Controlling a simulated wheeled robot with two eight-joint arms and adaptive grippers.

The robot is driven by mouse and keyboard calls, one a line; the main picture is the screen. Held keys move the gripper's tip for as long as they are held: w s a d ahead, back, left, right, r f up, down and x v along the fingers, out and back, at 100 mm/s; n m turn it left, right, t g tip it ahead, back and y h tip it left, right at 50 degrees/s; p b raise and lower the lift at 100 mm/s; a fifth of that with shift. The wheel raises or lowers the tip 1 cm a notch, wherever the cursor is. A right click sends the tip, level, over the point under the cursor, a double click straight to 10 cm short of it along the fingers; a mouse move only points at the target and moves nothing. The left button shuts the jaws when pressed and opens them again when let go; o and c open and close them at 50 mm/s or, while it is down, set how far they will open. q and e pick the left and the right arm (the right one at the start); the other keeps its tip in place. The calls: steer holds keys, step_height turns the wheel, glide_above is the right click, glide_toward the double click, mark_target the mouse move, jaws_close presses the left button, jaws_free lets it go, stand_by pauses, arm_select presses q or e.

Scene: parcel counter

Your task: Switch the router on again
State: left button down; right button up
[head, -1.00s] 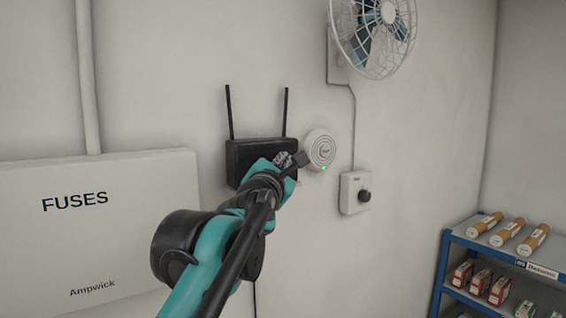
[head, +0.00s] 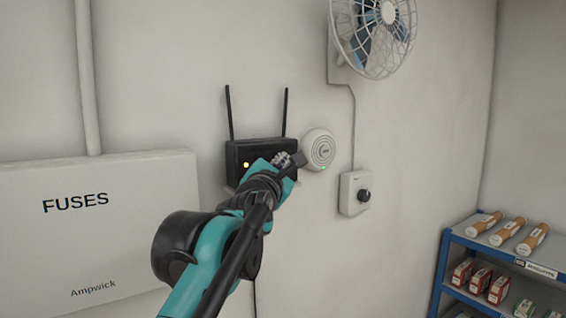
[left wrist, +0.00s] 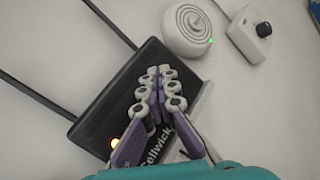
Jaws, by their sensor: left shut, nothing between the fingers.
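The black router (head: 238,152) with two upright antennas is mounted on the wall. An orange light glows on its front at the left, and it also shows in the left wrist view (left wrist: 114,142). My left gripper (head: 292,159) is in front of the router's right part and hides some of it. In the left wrist view the fingers (left wrist: 160,75) are shut and empty, over the router's front; whether they touch it I cannot tell. The router's power switch cannot be made out. My right gripper is not in view.
A round white device (head: 319,149) with a green light is on the wall just right of the gripper. A dial box (head: 352,194) and a fan (head: 375,35) are farther right. A fuse box (head: 110,220) juts out at left. A blue shelf (head: 448,245) stands at lower right.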

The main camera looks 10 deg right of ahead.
arm_select(q)
steer(key=shift+s, duration=0.2)
steer(key=s, duration=0.2)
steer(key=s+d, duration=0.2)
steer(key=s, duration=0.1)
steer(key=shift+s, duration=0.3)
steer(key=shift+f, duration=0.1)
